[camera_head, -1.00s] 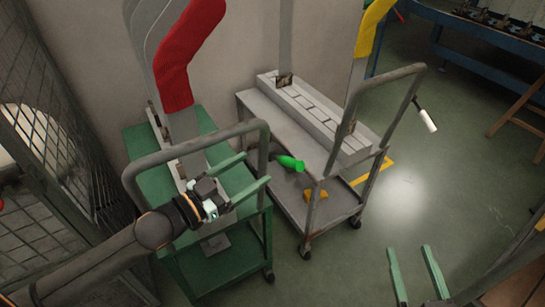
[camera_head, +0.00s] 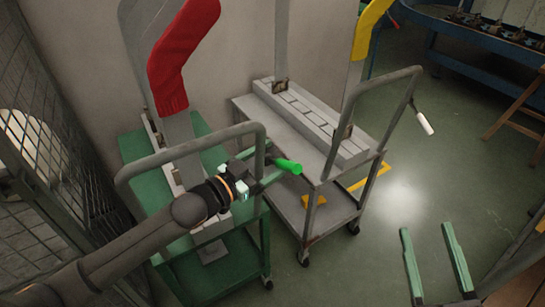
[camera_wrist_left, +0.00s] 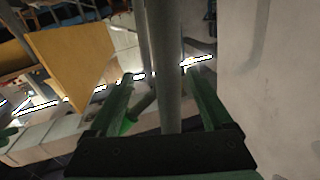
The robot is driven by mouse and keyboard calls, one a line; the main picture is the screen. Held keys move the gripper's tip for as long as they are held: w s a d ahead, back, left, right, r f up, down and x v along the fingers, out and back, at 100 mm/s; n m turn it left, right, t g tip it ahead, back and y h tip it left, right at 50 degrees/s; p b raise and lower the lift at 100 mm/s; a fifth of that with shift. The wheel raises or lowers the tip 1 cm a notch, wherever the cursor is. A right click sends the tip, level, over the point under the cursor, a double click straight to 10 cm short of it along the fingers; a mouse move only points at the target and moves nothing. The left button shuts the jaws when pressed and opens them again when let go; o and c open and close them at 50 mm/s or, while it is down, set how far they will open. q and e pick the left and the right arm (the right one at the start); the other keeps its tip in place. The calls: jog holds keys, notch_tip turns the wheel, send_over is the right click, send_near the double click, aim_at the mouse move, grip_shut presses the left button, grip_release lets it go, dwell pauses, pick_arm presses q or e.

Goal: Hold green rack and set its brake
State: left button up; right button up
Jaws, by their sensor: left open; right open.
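The green rack (camera_head: 215,160) stands at the left, with a grey tubular handle (camera_head: 190,145) on its near side. A lever with a bright green grip (camera_head: 288,166) sticks out to the right of the handle's right post. My left gripper (camera_head: 274,166) is open at that post, beside the green grip. In the left wrist view, the grey post (camera_wrist_left: 168,60) runs between the two spread fingers of the left gripper (camera_wrist_left: 158,76); I cannot tell whether they touch it. My right gripper (camera_head: 426,232) is open and empty over the floor at lower right.
A grey rack (camera_head: 260,112) stands close to the right of the green one, with a white-gripped lever (camera_head: 425,124). A red sock (camera_head: 178,60) and a yellow sock (camera_head: 367,25) are on upright boards. A mesh fence (camera_head: 45,150) is at left.

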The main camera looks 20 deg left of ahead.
pick_arm(q)
jog(key=shift+c, duration=0.4)
grip_shut()
jog(key=shift+r, duration=0.1)
dwell(0.3)
